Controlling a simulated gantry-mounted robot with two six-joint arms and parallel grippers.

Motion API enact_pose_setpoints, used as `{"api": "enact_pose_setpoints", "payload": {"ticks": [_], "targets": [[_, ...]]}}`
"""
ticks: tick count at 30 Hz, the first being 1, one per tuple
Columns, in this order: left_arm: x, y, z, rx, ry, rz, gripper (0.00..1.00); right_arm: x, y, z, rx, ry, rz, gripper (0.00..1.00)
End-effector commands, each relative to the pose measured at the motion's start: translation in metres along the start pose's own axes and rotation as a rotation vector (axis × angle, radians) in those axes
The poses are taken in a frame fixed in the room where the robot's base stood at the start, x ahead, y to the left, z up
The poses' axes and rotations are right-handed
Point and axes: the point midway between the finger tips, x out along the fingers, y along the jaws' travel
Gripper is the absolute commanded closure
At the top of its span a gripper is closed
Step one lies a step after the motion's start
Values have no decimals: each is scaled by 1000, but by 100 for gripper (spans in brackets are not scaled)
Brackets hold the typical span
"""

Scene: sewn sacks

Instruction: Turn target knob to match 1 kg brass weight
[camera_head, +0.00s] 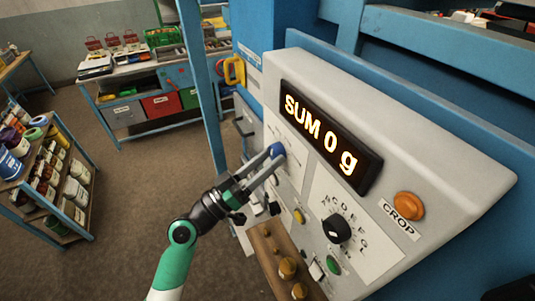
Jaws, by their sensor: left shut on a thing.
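My left gripper (270,163) reaches up to the grey control panel (430,140) and is shut on a blue knob (277,150) left of the display. The fingers hide part of that knob. The dark display (331,137) reads "SUM 0 g". A black knob (337,229) sits lower on the panel inside a ring of letters. Brass weights (287,267) stand on a wooden board (264,246) below the panel; their markings are too small to read. My right gripper is not in view.
The panel also has an orange button (408,206) labelled "CROP", a yellow button (299,216), a green button (333,265) and a white switch (317,270). A blue post (203,90) rises left of the panel. Shelves (62,190) stand at the left beyond open floor.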

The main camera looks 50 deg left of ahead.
Motion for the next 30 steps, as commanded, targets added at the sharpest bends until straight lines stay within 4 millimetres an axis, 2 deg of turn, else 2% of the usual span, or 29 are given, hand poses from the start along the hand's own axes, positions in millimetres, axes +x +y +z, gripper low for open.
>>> {"api": "enact_pose_setpoints", "payload": {"ticks": [1, 15, 21, 30], "targets": [[2, 3, -5, -33, -2, -14, 100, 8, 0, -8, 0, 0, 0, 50], [2, 7, -6, -356, -1, -148, 100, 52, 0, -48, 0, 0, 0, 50], [2, 6, -4, -433, -1, -181, 100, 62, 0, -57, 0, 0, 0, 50], [1, 6, -2, -471, 2, -195, 100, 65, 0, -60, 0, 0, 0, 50]]}}
